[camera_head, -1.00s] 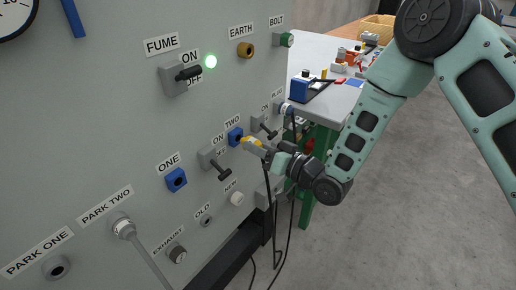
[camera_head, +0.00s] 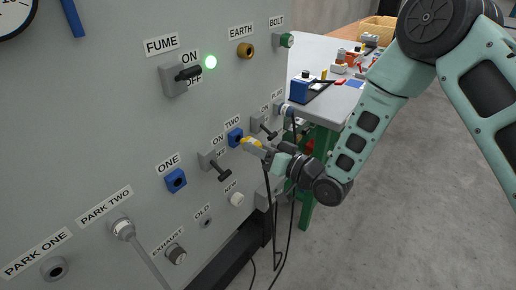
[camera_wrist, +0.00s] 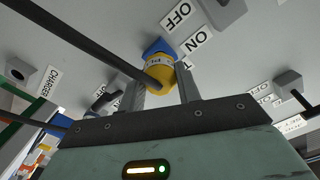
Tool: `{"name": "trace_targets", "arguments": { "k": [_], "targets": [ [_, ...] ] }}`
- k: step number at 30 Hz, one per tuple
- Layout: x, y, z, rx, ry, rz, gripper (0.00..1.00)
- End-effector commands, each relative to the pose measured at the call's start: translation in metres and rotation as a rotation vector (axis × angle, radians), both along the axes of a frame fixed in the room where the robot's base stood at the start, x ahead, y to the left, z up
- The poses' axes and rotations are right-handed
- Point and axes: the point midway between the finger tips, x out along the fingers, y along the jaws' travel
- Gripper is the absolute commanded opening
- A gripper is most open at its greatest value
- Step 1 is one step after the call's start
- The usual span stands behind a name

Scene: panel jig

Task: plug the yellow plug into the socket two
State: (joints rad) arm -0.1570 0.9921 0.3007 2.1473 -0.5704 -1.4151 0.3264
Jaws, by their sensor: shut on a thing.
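The yellow plug (camera_head: 249,143) is held in my gripper (camera_head: 264,149), right in front of the blue socket two (camera_head: 235,137) on the grey panel. In the wrist view the plug (camera_wrist: 158,72) sits between the two fingers of my gripper (camera_wrist: 162,88), which are shut on it. Its front end meets or overlaps the blue socket (camera_wrist: 157,47) there. I cannot tell how far the plug is inside, as its front is hidden. A dark cable (camera_wrist: 90,42) runs from the plug to the upper left in the wrist view.
A lever switch (camera_head: 215,165) is left of socket two, and another switch (camera_head: 264,127) is close on its right. The blue socket one (camera_head: 176,180) is lower left. A white-topped bench (camera_head: 325,52) with small objects stands behind the panel's right edge. The floor at right is clear.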

Motion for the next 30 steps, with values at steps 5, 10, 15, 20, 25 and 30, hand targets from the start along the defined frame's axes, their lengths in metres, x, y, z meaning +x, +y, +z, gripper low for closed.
{"name": "trace_targets", "arguments": {
  "k": [5, 10, 15, 20, 25, 30],
  "targets": [
    [0.0001, -0.0001, -0.0006, 0.0, 0.0, 0.0, 0.06],
    [-0.0001, 0.0001, -0.0004, 0.0, 0.0, 0.0, 0.06],
    [0.0, 0.0002, 0.0, 0.0, 0.0, 0.0, 0.06],
    [0.0008, 0.0012, -0.0002, 0.0, 0.0, 0.0, 0.06],
    [0.0033, 0.0041, -0.0003, 0.0, -0.002, 0.0, 0.06],
    [0.0056, 0.0072, -0.0004, 0.0, -0.001, -0.001, 0.06]
  ]
}}
